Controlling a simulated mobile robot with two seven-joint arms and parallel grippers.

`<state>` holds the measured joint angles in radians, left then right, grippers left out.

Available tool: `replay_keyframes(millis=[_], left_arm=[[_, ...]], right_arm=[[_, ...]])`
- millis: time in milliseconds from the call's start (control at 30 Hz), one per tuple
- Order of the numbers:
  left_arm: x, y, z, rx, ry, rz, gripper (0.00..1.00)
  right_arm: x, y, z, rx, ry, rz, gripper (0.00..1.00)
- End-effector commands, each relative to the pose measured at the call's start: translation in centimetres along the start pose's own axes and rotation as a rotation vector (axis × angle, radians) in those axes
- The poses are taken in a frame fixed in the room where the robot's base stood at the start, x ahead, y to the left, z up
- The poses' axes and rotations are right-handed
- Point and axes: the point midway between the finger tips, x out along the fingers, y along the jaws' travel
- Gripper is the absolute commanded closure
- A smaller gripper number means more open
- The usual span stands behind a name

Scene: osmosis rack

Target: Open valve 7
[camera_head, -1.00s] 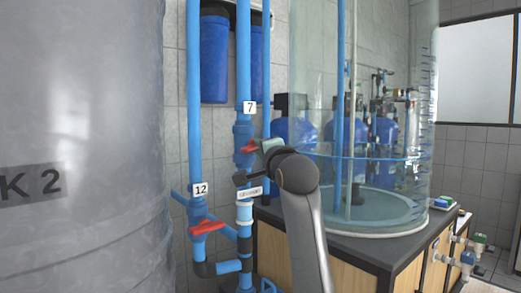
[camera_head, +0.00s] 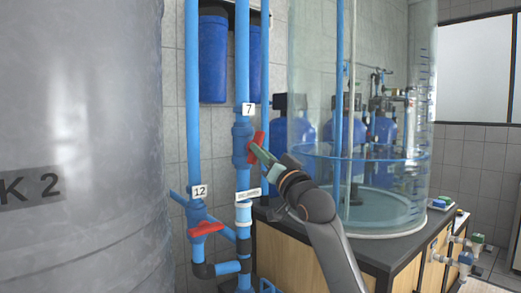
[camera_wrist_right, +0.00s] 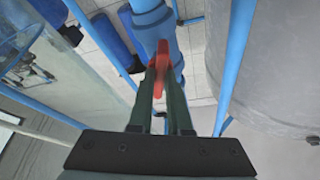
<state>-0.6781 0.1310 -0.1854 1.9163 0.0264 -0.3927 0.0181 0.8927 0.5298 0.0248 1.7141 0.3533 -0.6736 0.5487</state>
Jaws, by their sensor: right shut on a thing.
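Valve 7 sits on the blue vertical pipe under the white "7" tag (camera_head: 248,109). Its body (camera_head: 241,143) is blue. Its red handle (camera_head: 257,146) now stands steep, nearly in line with the pipe. My right gripper (camera_head: 257,154) reaches in from the lower right and is shut on the handle. In the right wrist view the two dark green fingers (camera_wrist_right: 161,85) close around the red handle (camera_wrist_right: 162,60) in front of the blue pipe. The fingers hide part of the handle. My left gripper is not in view.
Valve 12, with a red handle (camera_head: 206,229) lying near level, is at lower left under its tag (camera_head: 200,191). A large grey tank (camera_head: 80,100) fills the left. A clear water tank (camera_head: 375,180) stands right on a dark-topped cabinet (camera_head: 385,249).

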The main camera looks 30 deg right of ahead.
Motion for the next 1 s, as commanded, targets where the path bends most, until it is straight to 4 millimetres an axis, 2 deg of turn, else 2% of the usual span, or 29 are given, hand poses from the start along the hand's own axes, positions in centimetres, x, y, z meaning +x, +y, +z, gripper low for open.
replay_keyframes(millis=[200, 500, 1000], left_arm=[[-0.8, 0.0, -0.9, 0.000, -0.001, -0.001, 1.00], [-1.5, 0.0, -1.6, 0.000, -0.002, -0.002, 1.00], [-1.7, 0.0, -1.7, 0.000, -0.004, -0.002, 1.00]], right_arm=[[0.1, 0.3, -0.1, -0.167, -0.004, -0.064, 1.00], [0.1, 0.4, -0.2, -0.313, -0.003, -0.125, 1.00], [0.1, 0.4, 0.0, -0.366, -0.002, -0.150, 1.00]])
